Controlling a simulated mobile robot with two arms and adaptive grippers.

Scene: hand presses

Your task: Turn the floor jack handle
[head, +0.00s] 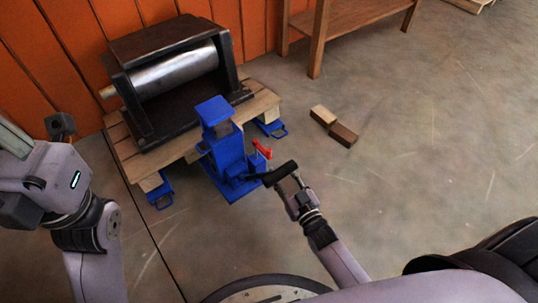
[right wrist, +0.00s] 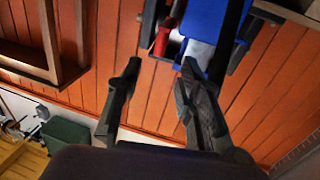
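The blue floor jack (head: 226,150) stands on the floor at the front of a wooden pallet. A red handle (head: 262,149) sticks up on its right side. In the right wrist view the jack's blue body (right wrist: 205,22) and the red part (right wrist: 161,40) show at the top, beyond the fingertips. My right gripper (head: 279,174) is close to the jack's right side, just below the red handle. In the right wrist view its two dark fingers (right wrist: 158,78) are spread with nothing between them. My left arm shows at the left edge; its fingers are not visible.
A black press with a shiny metal roller (head: 176,70) sits on the pallet (head: 262,104) behind the jack. Small blue jacks (head: 160,190) stand at the pallet's edges. Two wooden blocks (head: 343,135) lie on the floor to the right. A wooden table (head: 345,20) stands behind.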

